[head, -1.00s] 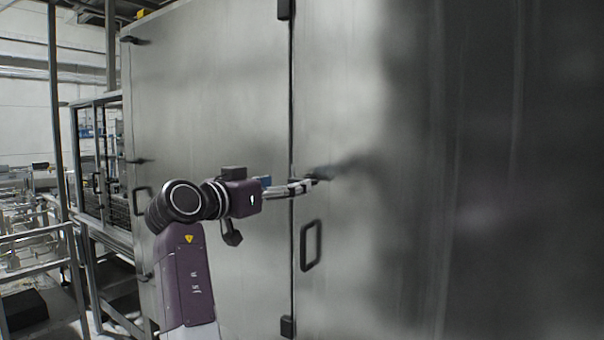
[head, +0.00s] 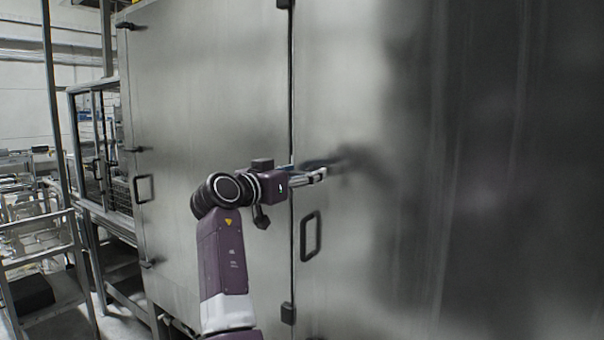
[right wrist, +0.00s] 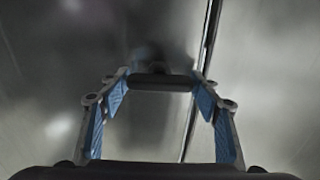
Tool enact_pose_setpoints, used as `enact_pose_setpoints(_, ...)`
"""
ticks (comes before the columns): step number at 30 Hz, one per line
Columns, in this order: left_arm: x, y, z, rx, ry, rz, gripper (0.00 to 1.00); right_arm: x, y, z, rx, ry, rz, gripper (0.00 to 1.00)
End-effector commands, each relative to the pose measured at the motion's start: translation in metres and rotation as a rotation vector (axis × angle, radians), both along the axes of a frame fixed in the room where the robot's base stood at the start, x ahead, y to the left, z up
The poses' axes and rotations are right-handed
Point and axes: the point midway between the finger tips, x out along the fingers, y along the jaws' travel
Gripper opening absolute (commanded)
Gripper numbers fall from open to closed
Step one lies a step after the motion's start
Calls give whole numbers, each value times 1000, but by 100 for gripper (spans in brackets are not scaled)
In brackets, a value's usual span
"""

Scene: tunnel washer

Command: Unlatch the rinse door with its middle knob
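The rinse door appears to be the right-hand steel panel (head: 360,240), closed against a dark vertical seam (head: 291,120), with a black loop handle (head: 310,236) low on it. My right gripper (head: 322,172) is close to the panel, just above and right of the handle. In the right wrist view my gripper (right wrist: 160,84) is open, its blue-padded fingers apart. A dark horizontal bar (right wrist: 160,82), seemingly the middle knob, lies between the fingertips. I cannot tell whether they touch it. In the head view my gripper hides this spot. My left gripper is not in view.
Black fittings sit on the seam above (head: 284,4) and below (head: 288,313). The left panel (head: 215,90) carries its own loop handle (head: 145,188) and edge latches. Metal frames and a walkway (head: 45,265) stand at far left. The right panel's face is clear.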

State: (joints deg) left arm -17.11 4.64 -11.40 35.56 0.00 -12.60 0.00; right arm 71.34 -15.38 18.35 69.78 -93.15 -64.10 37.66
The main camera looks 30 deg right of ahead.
Motion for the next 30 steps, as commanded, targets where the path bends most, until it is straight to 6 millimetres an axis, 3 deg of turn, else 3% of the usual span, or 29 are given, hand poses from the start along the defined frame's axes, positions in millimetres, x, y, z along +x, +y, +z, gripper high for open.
enact_pose_setpoints(1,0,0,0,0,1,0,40,0,0,0,0,0,0,50)
enact_pose_setpoints(7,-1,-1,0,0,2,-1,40,0,0,0,0,0,0,28)
enact_pose_setpoints(20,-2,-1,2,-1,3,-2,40,0,0,1,-39,88,-2,27)
enact_pose_setpoints(30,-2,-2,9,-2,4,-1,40,1,0,2,-147,347,-2,27)
